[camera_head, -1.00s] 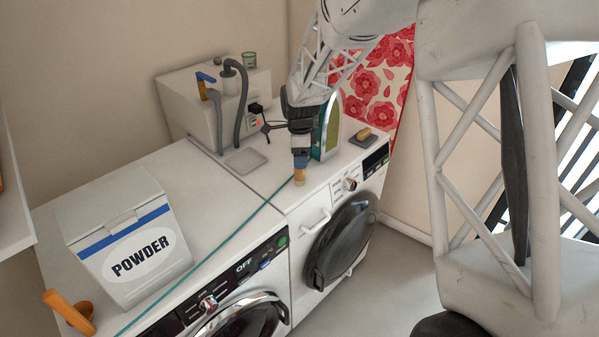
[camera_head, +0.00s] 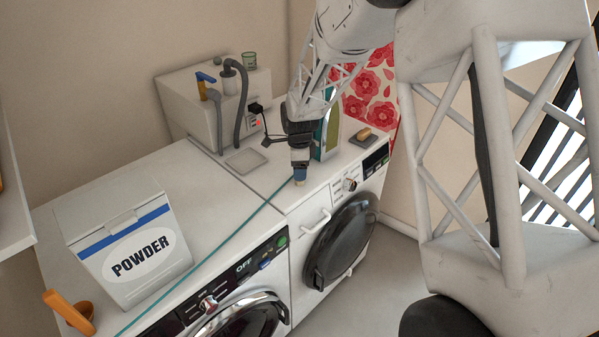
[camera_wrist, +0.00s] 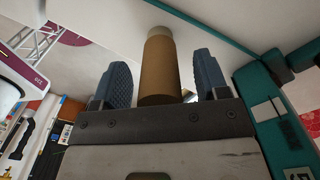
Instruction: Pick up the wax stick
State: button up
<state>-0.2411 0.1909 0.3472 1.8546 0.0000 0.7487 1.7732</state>
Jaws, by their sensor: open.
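The wax stick (camera_wrist: 160,65) is a brown upright cylinder with a paler end, seen between the two blue fingers in the wrist view. In the head view only a small tan bit of it (camera_head: 299,183) shows under the fingertips, near the front edge of the right washer top. My gripper (camera_head: 299,174) points down over it. The wrist view shows my gripper (camera_wrist: 163,80) open, with one finger on each side of the stick and a visible gap at both sides.
A teal and green bottle (camera_head: 330,132) stands close behind my gripper. A soap dish (camera_head: 363,140) lies to the right, and a grey square tray (camera_head: 246,161) to the left. The powder box (camera_head: 130,245) stands on the left washer.

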jog(key=shift+c, duration=0.5)
jog(key=c, duration=0.9)
jog(key=shift+r, duration=0.1)
jog(key=shift+r, duration=0.4)
notch_tip(320, 180, up, 3)
jog(key=shift+f, duration=0.1)
jog(key=s+d, duration=0.1)
jog(key=s, duration=0.4)
jog(key=s+d, duration=0.1)
jog(key=s, duration=0.4)
jog(key=s+d+r, duration=0.1)
jog(key=s, duration=0.4)
jog(key=shift+s+d+r, duration=0.1)
jog(key=shift+s+d, duration=0.2)
jog(key=shift+d, duration=0.05)
